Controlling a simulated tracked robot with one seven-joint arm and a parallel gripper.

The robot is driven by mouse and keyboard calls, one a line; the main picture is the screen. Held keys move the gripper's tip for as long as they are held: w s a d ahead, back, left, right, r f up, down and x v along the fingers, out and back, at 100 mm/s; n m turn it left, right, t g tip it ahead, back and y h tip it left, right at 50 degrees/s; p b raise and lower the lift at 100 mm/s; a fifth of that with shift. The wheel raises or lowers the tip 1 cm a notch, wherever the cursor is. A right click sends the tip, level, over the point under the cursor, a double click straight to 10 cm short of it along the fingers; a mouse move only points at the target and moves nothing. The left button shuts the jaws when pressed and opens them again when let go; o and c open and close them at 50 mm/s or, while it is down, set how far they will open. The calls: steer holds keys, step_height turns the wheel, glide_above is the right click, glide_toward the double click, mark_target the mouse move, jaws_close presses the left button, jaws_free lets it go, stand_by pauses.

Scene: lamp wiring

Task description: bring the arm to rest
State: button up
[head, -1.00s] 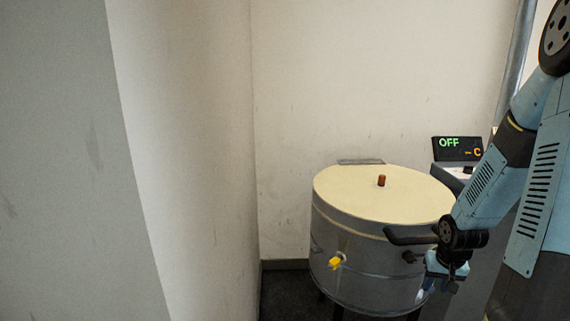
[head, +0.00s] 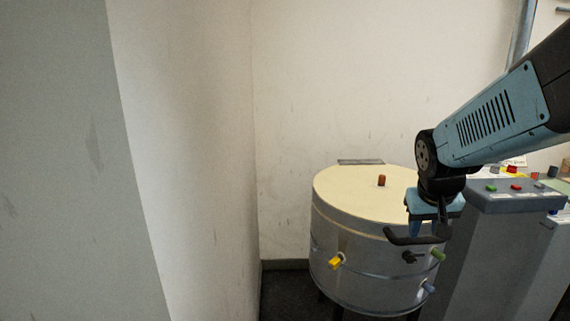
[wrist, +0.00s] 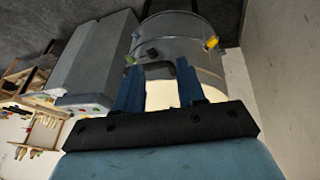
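My gripper (head: 428,228) hangs at the right side of the round drum, in front of its cream lid and near the black handle in the head view. In the wrist view, the two blue fingers of my gripper (wrist: 160,92) stand apart with nothing between them, so it is open and empty. My arm comes in from the right edge of the head view, bent down at the wrist.
The grey drum (head: 345,225) has a red-brown knob (head: 381,181), a black handle (head: 405,238) and a yellow tap (head: 336,261). A grey console (head: 505,199) with coloured buttons stands to the right. Pale walls (head: 180,150) close off the left and back.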

steer(key=s+a+r+n+t+y, duration=0.1)
steer(key=s+a+r+y, duration=0.1)
steer(key=s+a+r, duration=0.4)
steer(key=shift+s+r+t, duration=0.3)
steer(key=shift+s+r, duration=0.45)
steer(key=shift+s, duration=0.85)
